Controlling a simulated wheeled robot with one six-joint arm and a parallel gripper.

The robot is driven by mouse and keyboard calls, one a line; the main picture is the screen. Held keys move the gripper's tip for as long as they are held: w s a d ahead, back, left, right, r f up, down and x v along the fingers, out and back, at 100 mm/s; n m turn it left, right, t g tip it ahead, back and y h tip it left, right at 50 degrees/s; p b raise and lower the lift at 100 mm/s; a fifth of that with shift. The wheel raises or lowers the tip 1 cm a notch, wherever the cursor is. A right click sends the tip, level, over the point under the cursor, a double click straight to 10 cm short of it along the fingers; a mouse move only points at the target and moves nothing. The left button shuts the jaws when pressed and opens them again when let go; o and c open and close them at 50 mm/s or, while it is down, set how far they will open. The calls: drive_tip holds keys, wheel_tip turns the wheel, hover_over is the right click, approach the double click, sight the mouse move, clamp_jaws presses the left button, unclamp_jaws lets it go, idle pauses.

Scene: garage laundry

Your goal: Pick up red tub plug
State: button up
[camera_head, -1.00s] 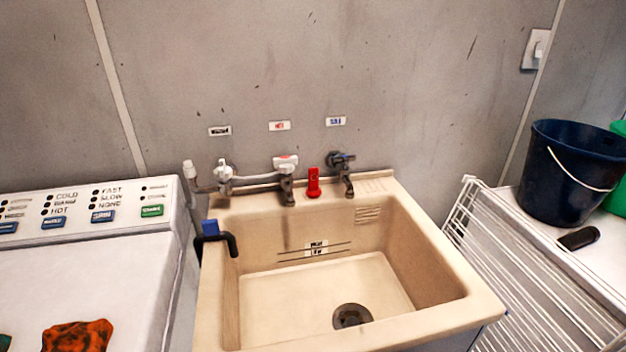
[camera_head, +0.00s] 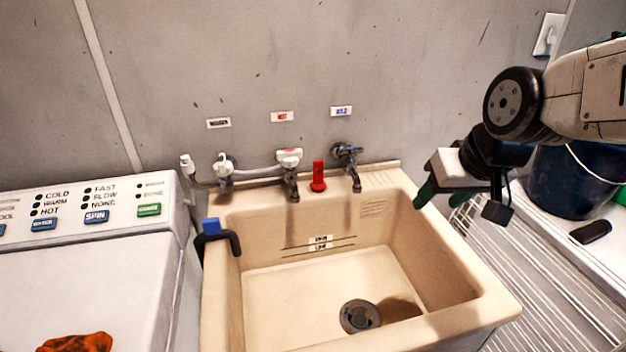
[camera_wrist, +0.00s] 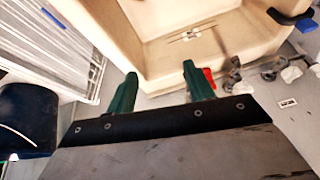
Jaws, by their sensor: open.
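The red tub plug (camera_head: 318,177) stands upright on the back ledge of the beige laundry tub (camera_head: 490,297), between two taps. In the wrist view the plug (camera_wrist: 209,77) is partly hidden behind one green fingertip. My gripper (camera_head: 445,190) is above the tub's right back corner, to the right of the plug and apart from it in the head view. In the wrist view my gripper (camera_wrist: 157,80) has its two green fingers spread with nothing held between them.
A blue-capped black hook or hose (camera_head: 220,238) hangs on the tub's left rim. A washer (camera_head: 95,270) stands left. A wire rack (camera_head: 500,265) and dark bucket (camera_head: 560,185) are right.

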drive_tip(key=w+a+f+t+y, duration=0.1)
drive_tip(key=w+a+f+t, duration=0.3)
drive_tip(key=w+a, duration=0.8)
drive_tip(key=n+t, duration=0.1)
drive_tip(key=t, duration=0.2)
approach(319, 173)
drive_tip(key=shift+y, duration=0.4)
drive_tip(key=x, duration=0.4)
drive_tip(key=shift+w+f, duration=0.1)
drive_tip(key=shift+f, duration=0.3)
drive_tip(key=x, duration=0.8)
drive_tip(key=shift+w+d+r, duration=0.15)
drive_tip(key=shift+d+r, duration=0.05)
drive_tip(key=shift+r, duration=0.05)
drive_tip(key=c, duration=1.1)
